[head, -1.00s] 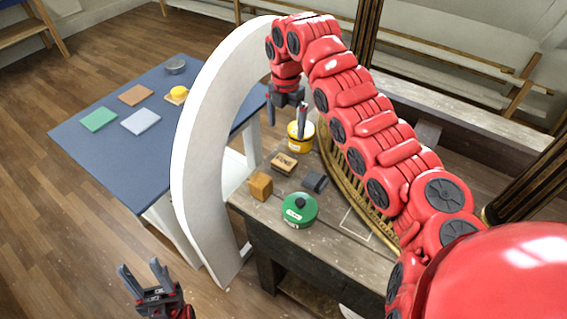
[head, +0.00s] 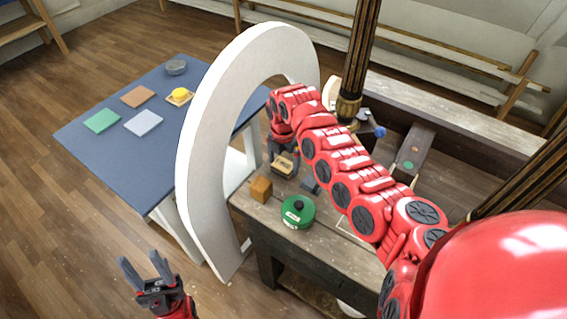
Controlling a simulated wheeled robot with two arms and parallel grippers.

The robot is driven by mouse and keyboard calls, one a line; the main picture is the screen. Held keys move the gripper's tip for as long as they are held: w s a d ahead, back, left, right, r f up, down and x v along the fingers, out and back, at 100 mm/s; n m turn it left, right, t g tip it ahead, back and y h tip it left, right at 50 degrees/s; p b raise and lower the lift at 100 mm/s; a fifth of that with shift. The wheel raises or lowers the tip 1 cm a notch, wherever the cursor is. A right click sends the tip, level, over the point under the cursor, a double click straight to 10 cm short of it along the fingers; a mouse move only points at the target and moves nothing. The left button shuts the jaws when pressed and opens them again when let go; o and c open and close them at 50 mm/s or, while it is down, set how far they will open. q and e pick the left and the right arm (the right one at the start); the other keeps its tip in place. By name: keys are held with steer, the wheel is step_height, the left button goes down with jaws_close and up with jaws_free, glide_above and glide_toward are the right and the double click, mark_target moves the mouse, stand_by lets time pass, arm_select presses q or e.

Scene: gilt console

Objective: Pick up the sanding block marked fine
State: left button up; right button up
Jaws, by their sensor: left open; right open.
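The tan sanding block with dark lettering (head: 283,168) lies on the wooden workbench (head: 328,236), beyond the wooden cube. The lettering is too small to read surely now. My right gripper (head: 283,155) is open, pointing down just above or around this block; I cannot tell whether it touches. My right arm hides part of the area behind it. My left gripper (head: 143,263) is open and empty, low at the left over the floor, away from the bench.
A wooden cube (head: 261,189), a green tin (head: 298,212) and a dark block (head: 309,185), partly hidden by my arm, lie near. A white arch (head: 197,150) stands left of the bench. A blue table (head: 100,165) holds several flat pads.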

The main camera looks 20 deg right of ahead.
mark_target(283, 164)
steer(key=shift+f, duration=0.45)
steer(key=shift+w+f, duration=0.1)
steer(key=shift+f, duration=0.15)
steer(key=c, duration=1.1)
steer(key=shift+r, duration=0.1)
steer(key=shift+c, duration=0.2)
step_height(283, 164, up, 9)
steer(key=b, duration=0.3)
steer(key=shift+r+b, duration=0.15)
steer(key=shift+b, duration=0.25)
steer(key=shift+r, duration=0.3)
